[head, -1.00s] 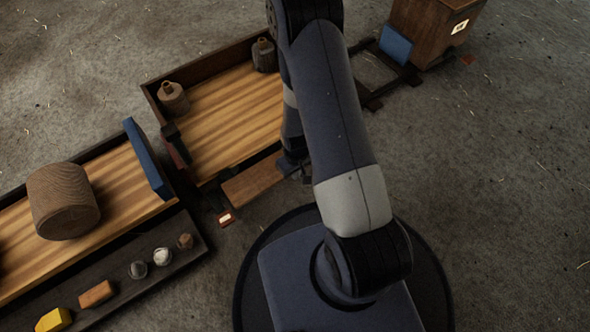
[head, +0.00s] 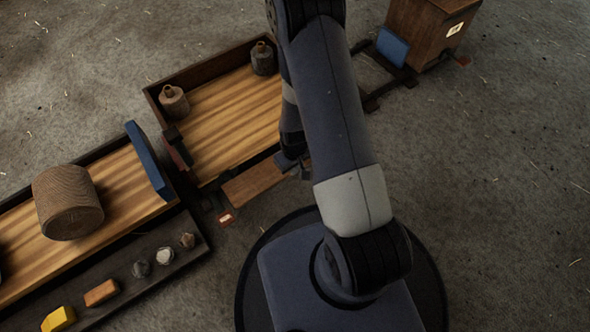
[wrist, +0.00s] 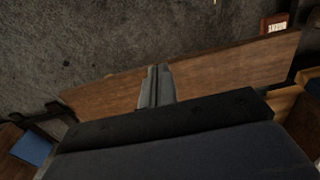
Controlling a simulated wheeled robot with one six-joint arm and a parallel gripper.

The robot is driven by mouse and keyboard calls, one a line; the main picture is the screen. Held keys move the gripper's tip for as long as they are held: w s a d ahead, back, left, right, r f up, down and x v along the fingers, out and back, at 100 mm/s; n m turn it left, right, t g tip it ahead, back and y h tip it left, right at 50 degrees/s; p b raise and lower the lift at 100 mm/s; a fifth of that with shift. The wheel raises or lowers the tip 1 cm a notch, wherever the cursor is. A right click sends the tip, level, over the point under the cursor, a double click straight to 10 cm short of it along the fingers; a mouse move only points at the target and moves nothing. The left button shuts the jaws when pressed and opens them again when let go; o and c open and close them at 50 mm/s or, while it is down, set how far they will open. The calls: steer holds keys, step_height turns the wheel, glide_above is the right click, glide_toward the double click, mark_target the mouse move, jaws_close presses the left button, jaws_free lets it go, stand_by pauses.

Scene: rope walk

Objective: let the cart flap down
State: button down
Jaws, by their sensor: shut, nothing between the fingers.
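The cart (head: 240,112) is an open wooden tray with dark walls and a striped floor, left of my arm in the head view. Its flap (head: 252,184), a plain brown board, juts outward from the cart's near side, its broad face showing. Its exact tilt is hard to tell. In the wrist view the flap (wrist: 225,68) spans the picture as a long board. My gripper (wrist: 157,72) is shut and empty, its fingers over the flap's face; I cannot tell whether they touch it. In the head view my arm hides the cart's right end.
A second cart with a blue end board (head: 149,161) and a wooden cylinder (head: 68,202) stands left. A dark tray (head: 205,247) with small pieces lies before it. Two weights (head: 173,101) sit in the cart's corners. A wooden box (head: 425,35) stands upper right. The right floor is clear.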

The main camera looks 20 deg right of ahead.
steer(key=s+d+r+b, duration=0.2)
steer(key=s+d+b, duration=0.1)
steer(key=s, duration=0.6)
steer(key=shift+s, duration=0.15)
steer(key=shift+r, duration=0.1)
steer(key=w+a+f, duration=0.3)
steer(key=w+f, duration=0.3)
steer(key=w, duration=0.3)
steer(key=shift+w+f+b, duration=0.15)
steer(key=shift+f+b, duration=0.1)
steer(key=shift+b, duration=0.05)
stand_by(0.3)
